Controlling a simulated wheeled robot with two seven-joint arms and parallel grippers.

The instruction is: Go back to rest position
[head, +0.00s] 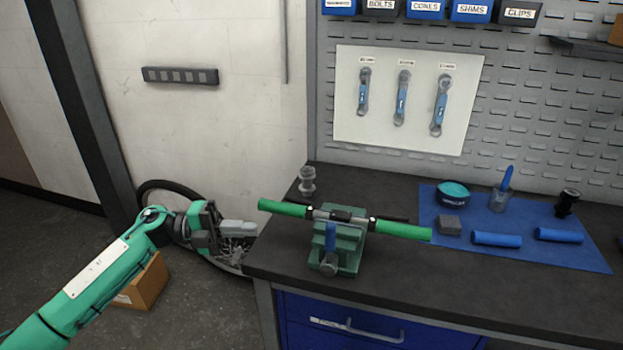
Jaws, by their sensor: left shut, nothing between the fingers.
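My left arm comes in from the lower left. My left gripper (238,228) is shut and empty, just left of the workbench (400,285) corner. It is apart from the green-gripped handlebar (345,216). The handlebar sits across a green vise (340,249) on the bench, with a green grip on each end. My right gripper is not in view.
A bike wheel (152,188) and a cardboard box (145,284) are behind my left arm. A blue mat (590,258) on the bench holds blue grips (496,239), a grey block (449,225) and a teal-topped tin (452,194). Wrenches (402,98) hang on the pegboard.

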